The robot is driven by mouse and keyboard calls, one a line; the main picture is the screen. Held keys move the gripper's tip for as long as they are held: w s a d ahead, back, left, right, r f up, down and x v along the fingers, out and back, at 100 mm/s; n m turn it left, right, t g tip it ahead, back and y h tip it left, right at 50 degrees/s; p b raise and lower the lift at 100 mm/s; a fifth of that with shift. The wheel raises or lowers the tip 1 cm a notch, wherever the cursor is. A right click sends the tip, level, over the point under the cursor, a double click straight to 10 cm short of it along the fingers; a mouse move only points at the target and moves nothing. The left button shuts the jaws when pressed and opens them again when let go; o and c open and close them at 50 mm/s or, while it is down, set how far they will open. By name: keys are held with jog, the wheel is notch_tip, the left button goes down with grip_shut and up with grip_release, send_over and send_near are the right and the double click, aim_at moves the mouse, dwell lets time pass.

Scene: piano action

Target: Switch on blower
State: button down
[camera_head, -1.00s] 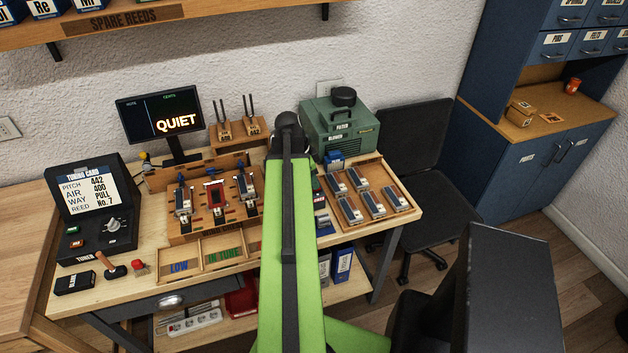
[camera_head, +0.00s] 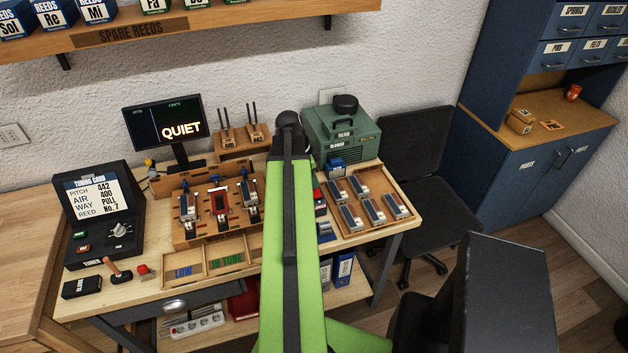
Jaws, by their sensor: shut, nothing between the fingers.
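The blower (camera_head: 341,133) is a green box with a black round cap on top and a label on its front. It stands at the back right of the workbench (camera_head: 385,243), against the wall. I cannot make out a switch on it. My green arm reaches up the middle of the view, and its black joint ends just left of the blower. My gripper does not show; the arm hides that area. The monitor (camera_head: 162,133) at the back left reads QUIET.
A wooden tray of grey blocks (camera_head: 395,206) lies in front of the blower. A reed rig (camera_head: 217,238) stands left of my arm. The tuner case (camera_head: 102,212) is at the far left. A dark chair (camera_head: 415,150) stands right of the bench. A power strip (camera_head: 197,325) lies on the lower shelf.

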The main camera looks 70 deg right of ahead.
jog(key=a+r+p, duration=0.3)
jog(key=r+p, duration=0.6)
jog(key=r, duration=0.2)
jog(key=shift+w+a, duration=0.2)
jog(key=shift+w, duration=0.2)
jog(key=w+a+f+n+t+b, duration=0.1)
jog(key=w+a+f+n+b, duration=0.25)
jog(key=w+a, duration=0.85)
jog(key=w+a+f+n+t+b, duration=0.1)
jog(key=w+a+f+n+b, duration=0.2)
jog(key=w+a, duration=0.9)
jog(key=w+a+f+n+b, duration=0.1)
jog(key=w+a+n, duration=0.2)
jog(key=a+n, duration=0.4)
jog(key=w+a+f+n+y+b, duration=0.1)
jog(key=w+a+f+n, duration=0.1)
jog(key=a+n, duration=0.5)
jog(key=w+a+f+n+t+b, duration=0.1)
jog(key=w+a+n, duration=0.2)
jog(key=a+n, duration=0.4)
jog(key=a, duration=0.8)
jog(key=shift+w+f+n+y, duration=0.3)
jog(key=shift+f+n+y, duration=0.05)
jog(key=shift+f+y, duration=0.05)
